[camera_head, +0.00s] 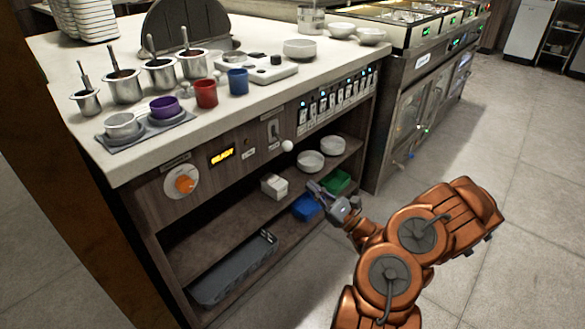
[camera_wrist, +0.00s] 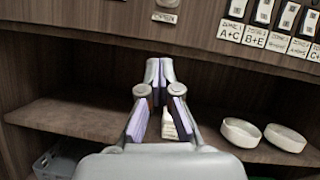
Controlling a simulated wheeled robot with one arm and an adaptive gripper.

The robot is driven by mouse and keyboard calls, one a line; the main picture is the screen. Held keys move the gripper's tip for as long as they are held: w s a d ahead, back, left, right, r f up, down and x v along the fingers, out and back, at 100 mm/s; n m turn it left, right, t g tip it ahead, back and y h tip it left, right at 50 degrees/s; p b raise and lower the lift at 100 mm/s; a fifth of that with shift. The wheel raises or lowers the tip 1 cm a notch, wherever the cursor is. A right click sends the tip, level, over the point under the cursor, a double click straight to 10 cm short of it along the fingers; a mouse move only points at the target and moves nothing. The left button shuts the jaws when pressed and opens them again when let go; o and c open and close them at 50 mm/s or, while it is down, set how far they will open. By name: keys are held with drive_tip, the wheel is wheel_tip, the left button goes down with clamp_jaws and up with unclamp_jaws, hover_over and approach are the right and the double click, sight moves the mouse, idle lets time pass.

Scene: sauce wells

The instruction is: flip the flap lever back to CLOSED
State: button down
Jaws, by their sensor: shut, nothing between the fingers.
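The flap lever (camera_head: 287,145) shows in the head view as a pale round knob low on a small plate (camera_head: 273,128) in the wooden front panel.
White bowls (camera_head: 310,161), a blue bin (camera_head: 306,207) and a green bin (camera_head: 336,181) stand on the shelf behind my gripper.

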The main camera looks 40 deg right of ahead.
sight(282, 141)
drive_tip(key=shift+s+d+f+m+h, duration=0.15)
drive_tip(key=shift+d+f+m+h, duration=0.15)
drive_tip(key=shift+d+f+h, duration=0.25)
drive_tip(key=shift+r, duration=0.1)
drive_tip(key=w+a+r+b, duration=0.3)
drive_tip(key=w+r+b, duration=0.1)
drive_tip(key=w+r, duration=0.4)
drive_tip(key=shift+b, duration=0.35)
drive_tip(key=shift+r, duration=0.1)
idle(0.5)
